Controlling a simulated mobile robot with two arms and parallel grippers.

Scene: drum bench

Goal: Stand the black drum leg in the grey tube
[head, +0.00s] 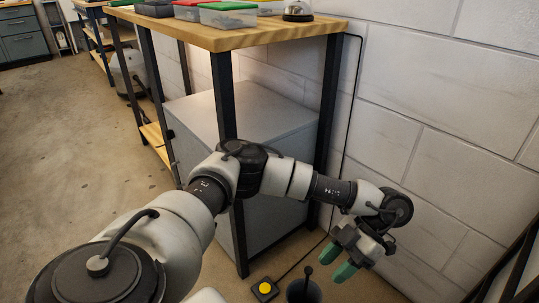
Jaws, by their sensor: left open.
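A dark grey tube (304,292) stands on the floor at the bottom of the head view, its lower part cut off by the frame edge. A black drum leg (307,273) pokes up out of the tube's mouth, slightly tilted, with its rounded top showing. The rest of the leg is hidden inside the tube. My left gripper (337,263) has green fingertips and is open. It is just right of the leg's top and apart from it in the picture, with nothing visible between its fingers. My right gripper is not in view.
A workbench (225,37) with black legs carries bins and a bell. A grey cabinet (255,115) stands under it, behind my left arm. A yellow button (265,288) on a black box sits left of the tube. A block wall (440,110) closes the right side.

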